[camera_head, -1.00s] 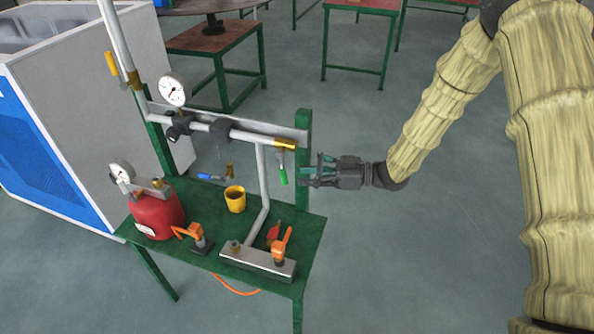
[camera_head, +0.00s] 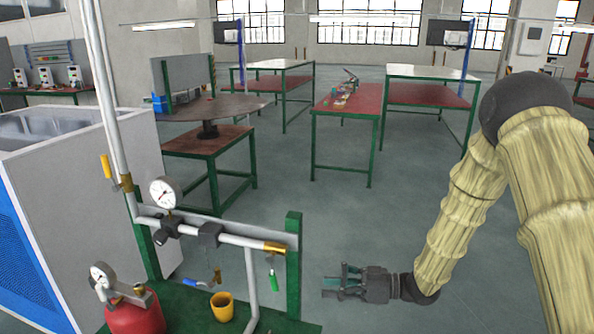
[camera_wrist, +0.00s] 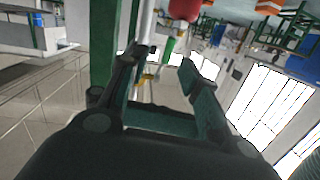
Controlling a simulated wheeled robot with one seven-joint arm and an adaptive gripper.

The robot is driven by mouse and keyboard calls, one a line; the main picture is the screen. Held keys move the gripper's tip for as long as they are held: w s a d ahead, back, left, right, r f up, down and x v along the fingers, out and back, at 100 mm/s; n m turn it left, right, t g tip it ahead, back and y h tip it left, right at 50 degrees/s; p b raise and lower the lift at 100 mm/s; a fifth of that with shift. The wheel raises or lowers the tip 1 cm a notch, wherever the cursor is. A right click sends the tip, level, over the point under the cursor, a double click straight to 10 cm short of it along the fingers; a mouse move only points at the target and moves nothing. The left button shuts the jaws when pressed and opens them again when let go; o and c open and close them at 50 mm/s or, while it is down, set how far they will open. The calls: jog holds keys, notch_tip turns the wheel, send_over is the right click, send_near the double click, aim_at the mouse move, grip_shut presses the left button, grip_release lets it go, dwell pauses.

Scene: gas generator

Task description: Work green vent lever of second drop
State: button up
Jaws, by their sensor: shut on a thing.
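A green-handled lever (camera_head: 272,284) hangs straight down from the brass valve (camera_head: 275,248) at the right end of the upper pipe. It is left of the green post (camera_head: 293,265). My gripper (camera_head: 334,281) is in the air to the right of the post, pointing left, with a clear gap to post and lever. Its fingers are part-way apart in the wrist view (camera_wrist: 164,62), and I see nothing held between them. In that view a green post (camera_wrist: 103,45) stands beside the left finger.
Gauges (camera_head: 164,193), a red vessel (camera_head: 135,317) and a yellow cup (camera_head: 222,306) are on or above the green bench at left. A blue-grey cabinet (camera_head: 100,170) stands far left. Tables stand behind. Floor right of the post is open.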

jog(key=s+d+f+m+t+h, duration=0.2)
jog(key=s+f+m+h, duration=0.35)
jog(key=f, duration=0.65)
jog(key=s+d+f+m+t+h, duration=0.15)
jog(key=s+f+m+h, duration=0.35)
jog(key=f, duration=0.7)
jog(key=s+d+f+m+g+h, duration=0.1)
jog(key=s+d+f+g, duration=0.1)
jog(key=s, duration=0.6)
jog(key=s+d+f+m+g+h, duration=0.2)
jog(key=s+d+f, duration=0.1)
jog(key=s, duration=0.6)
jog(key=s+d+f+m+g+h, duration=0.1)
jog(key=s+d+f+g+h, duration=0.1)
jog(key=s, duration=0.7)
jog(key=shift+d+f+g, duration=0.35)
jog(key=shift+f, duration=0.4)
jog(key=o, duration=0.8)
jog(key=shift+s+d+m+h, duration=0.25)
jog(key=shift+s+m+h, duration=0.1)
jog(key=shift+s, duration=0.5)
jog(key=shift+c, duration=0.2)
jog(key=shift+s+d+g, duration=0.15)
jog(key=shift+s+g, duration=0.15)
jog(key=shift+s, duration=0.1)
